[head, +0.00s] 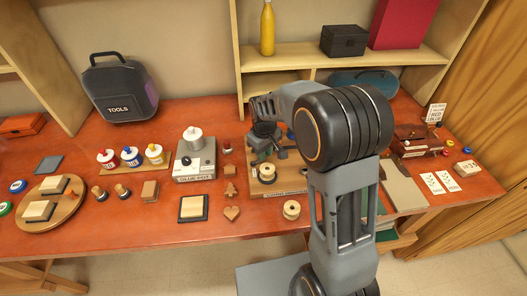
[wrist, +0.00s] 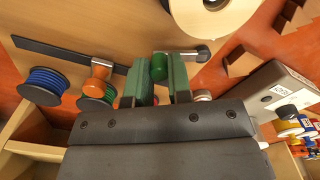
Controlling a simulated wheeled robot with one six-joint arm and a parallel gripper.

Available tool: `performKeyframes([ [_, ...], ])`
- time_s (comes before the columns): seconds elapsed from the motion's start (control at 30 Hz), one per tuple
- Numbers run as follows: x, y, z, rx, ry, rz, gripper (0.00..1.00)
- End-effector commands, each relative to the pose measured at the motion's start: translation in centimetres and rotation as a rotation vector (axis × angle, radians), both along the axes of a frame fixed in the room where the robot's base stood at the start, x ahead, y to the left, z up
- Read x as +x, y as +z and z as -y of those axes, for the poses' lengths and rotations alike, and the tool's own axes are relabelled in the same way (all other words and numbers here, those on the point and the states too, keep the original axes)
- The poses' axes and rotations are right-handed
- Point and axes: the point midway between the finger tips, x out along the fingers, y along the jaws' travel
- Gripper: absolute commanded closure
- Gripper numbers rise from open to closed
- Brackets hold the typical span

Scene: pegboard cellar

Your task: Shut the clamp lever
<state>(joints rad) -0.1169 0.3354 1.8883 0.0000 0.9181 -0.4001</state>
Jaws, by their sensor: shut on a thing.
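My gripper (wrist: 157,68) is shut on a green grip (wrist: 159,67) between its two green-grey fingers in the wrist view. A thin bar runs right from behind the fingers to a metal end (wrist: 203,54); this looks like the clamp lever, but its pivot is hidden. An orange handle (wrist: 97,84) with a metal end stands apart, left of the fingers. In the head view my gripper (head: 264,141) is low over the wooden board (head: 293,183) with a label on its front edge. My arm hides part of that board, and the held grip cannot be made out there.
A blue spool (wrist: 44,85) and a dark flat bar (wrist: 50,50) lie left of the fingers in the wrist view. A glue pot unit (head: 195,160) stands left of the board in the head view. A pale spool (head: 291,210) stands at its front edge.

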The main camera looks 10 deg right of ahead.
Motion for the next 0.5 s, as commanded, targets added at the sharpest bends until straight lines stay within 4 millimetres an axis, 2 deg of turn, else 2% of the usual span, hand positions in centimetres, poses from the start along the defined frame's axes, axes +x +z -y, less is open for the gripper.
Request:
performKeyframes([
  [0.27,-0.11,0.01,0.04,0.0,-0.026,0.001,1.0],
  [0.5,-0.7,-0.06,0.2,0.0,-0.162,0.0,1.0],
])
